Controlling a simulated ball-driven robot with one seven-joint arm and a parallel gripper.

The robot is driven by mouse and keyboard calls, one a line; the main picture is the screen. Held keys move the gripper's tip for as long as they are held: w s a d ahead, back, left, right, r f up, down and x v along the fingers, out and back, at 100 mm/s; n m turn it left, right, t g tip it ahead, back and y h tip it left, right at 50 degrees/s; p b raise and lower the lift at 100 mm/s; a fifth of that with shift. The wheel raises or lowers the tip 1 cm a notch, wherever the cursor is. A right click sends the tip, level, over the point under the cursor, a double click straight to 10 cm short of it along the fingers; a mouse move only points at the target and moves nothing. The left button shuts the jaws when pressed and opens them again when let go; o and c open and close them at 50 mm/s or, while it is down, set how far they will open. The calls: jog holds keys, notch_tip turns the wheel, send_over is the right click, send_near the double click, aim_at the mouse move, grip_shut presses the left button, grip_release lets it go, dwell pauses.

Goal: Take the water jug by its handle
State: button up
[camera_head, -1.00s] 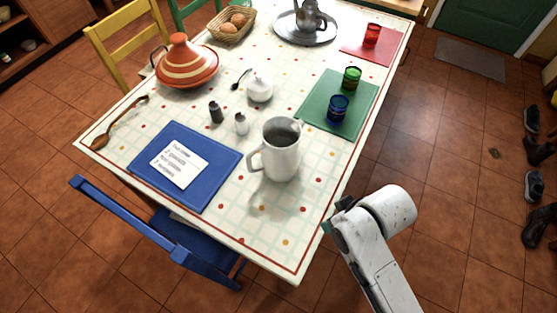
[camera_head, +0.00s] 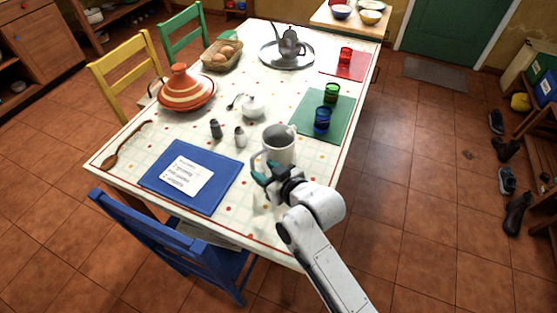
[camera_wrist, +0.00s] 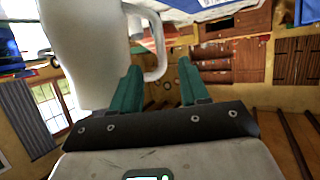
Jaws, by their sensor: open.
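The white water jug (camera_head: 281,149) stands upright on the table near its front right part. Its handle (camera_head: 255,163) points to the left, and my gripper covers part of the jug's lower side in the head view. My gripper (camera_head: 266,173) is at the jug's near side, close to the handle. In the wrist view the jug (camera_wrist: 88,50) fills the left, and its looped handle (camera_wrist: 161,45) shows ahead of the gap between the teal fingers (camera_wrist: 160,83). The fingers are apart with nothing held. I cannot tell whether the left finger touches the jug.
A blue mat with a card (camera_head: 188,177) lies left of the jug. Two shakers (camera_head: 240,137) and a sugar bowl (camera_head: 253,106) stand behind. A blue glass (camera_head: 322,120) and a green glass (camera_head: 332,93) stand on a green mat. A blue chair (camera_head: 180,245) is at the front edge.

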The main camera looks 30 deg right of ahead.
aim_at(252, 163)
jog(key=shift+f+p+x, duration=0.1)
jog(key=shift+p+x, duration=0.15)
jog(key=shift+x, duration=1.55)
jog(key=shift+f+p+x, duration=0.15)
jog(key=shift+p+x, duration=0.05)
jog(key=shift+x, duration=1.55)
jog(key=shift+s+a, duration=0.1)
jog(key=shift+a, duration=0.05)
grip_shut()
jog(key=shift+r, duration=0.25)
